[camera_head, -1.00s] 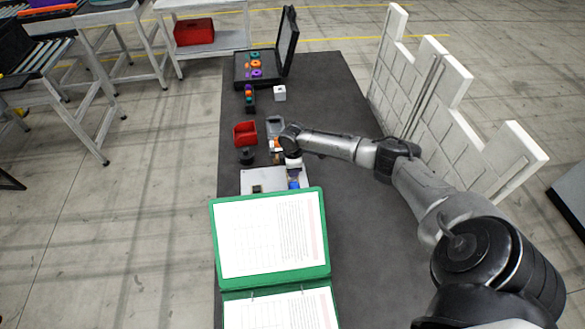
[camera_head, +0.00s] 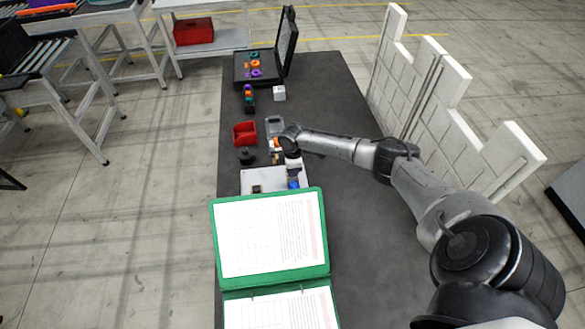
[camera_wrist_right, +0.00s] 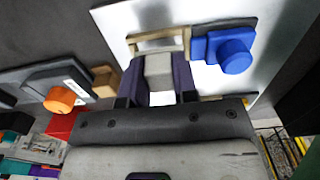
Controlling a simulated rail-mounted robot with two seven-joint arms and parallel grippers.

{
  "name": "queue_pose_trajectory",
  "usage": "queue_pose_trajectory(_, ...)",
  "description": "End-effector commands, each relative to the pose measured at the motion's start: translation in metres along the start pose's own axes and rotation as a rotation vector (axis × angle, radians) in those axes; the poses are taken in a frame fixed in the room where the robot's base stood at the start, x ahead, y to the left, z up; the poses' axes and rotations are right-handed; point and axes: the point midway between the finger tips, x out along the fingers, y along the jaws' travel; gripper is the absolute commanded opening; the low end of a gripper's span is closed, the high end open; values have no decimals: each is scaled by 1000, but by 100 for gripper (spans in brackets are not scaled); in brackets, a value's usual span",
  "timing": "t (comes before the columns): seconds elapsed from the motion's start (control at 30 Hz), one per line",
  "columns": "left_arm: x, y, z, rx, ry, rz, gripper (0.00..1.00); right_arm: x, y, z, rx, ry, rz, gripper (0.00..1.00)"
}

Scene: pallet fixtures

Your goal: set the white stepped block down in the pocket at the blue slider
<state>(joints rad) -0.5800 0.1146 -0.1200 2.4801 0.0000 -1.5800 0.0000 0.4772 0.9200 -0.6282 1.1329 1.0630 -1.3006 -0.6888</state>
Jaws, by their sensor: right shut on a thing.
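The white stepped block (camera_wrist_right: 158,70) is between the two dark fingers of my right gripper (camera_wrist_right: 160,80), which is shut on it. In the wrist view it is beside the tan-edged pocket (camera_wrist_right: 150,46) on the white plate; the fingers hide part of the pocket, and I cannot tell if the block touches the plate. The blue slider (camera_wrist_right: 232,52) is right of the pocket. In the head view my right gripper (camera_head: 291,167) is over the plate's right part, with the blue slider (camera_head: 293,184) just below it; the block is hard to make out there.
The white plate (camera_head: 262,178) lies behind a green binder (camera_head: 325,262). A red bin (camera_head: 245,133), a grey tray (camera_head: 274,126) and an orange-topped fixture (camera_wrist_right: 60,99) are close by. A white wall-like panel (camera_head: 450,105) stands right of the table. The table's right side is clear.

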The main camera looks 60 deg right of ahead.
Motion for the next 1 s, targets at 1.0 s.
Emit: queue_pose_trajectory(1.0, 9, 1, 3, -2, 0, 2, 42, 16, 0, 0, 0, 0, 0, 4)
